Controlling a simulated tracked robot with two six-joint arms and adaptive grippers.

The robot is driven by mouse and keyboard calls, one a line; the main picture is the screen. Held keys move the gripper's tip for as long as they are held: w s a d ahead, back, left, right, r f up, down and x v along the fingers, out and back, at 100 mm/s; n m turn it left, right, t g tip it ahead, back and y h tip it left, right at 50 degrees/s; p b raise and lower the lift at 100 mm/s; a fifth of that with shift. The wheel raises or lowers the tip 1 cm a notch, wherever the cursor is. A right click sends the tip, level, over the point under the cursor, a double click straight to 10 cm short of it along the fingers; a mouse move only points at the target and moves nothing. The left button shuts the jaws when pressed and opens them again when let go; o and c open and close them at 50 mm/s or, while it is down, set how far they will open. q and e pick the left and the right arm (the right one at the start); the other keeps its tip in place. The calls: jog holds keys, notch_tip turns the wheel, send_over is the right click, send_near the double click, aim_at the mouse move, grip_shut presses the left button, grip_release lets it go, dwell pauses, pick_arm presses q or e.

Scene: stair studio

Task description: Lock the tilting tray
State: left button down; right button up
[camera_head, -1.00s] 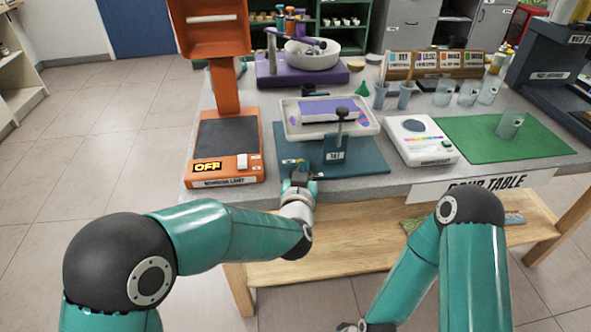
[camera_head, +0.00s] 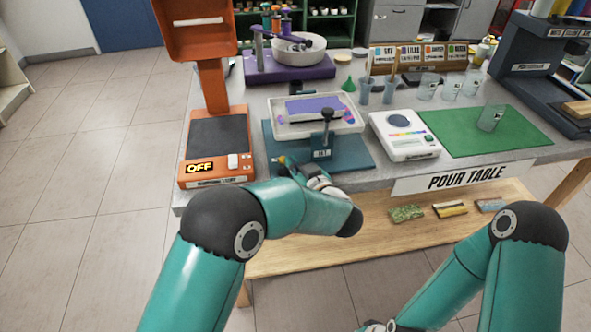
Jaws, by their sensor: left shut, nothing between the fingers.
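The tilting tray (camera_head: 352,128) is a pale shallow tray on a dark teal base (camera_head: 361,158), and it holds a purple-and-white piece. It looks about level. A post with a black knob (camera_head: 327,114) stands at its front, above a small labelled block (camera_head: 321,152). My left gripper (camera_head: 289,164) is shut and empty at the front left of the base, left of the block. The arm partly hides it, and I cannot tell whether it touches the base. My right arm is at the lower right; its fingers do not show.
An orange lamp unit reading OFF (camera_head: 216,150) stands left of the base. A white device (camera_head: 404,136) and a green mat (camera_head: 470,146) with a cup (camera_head: 491,117) are to the right. A purple stand (camera_head: 290,68) is behind. A lower wooden shelf (camera_head: 330,250) holds several small slabs.

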pick_arm(q)
notch_tip(320, 180, up, 10)
dwell(0.5)
jog(key=shift+f, duration=0.1)
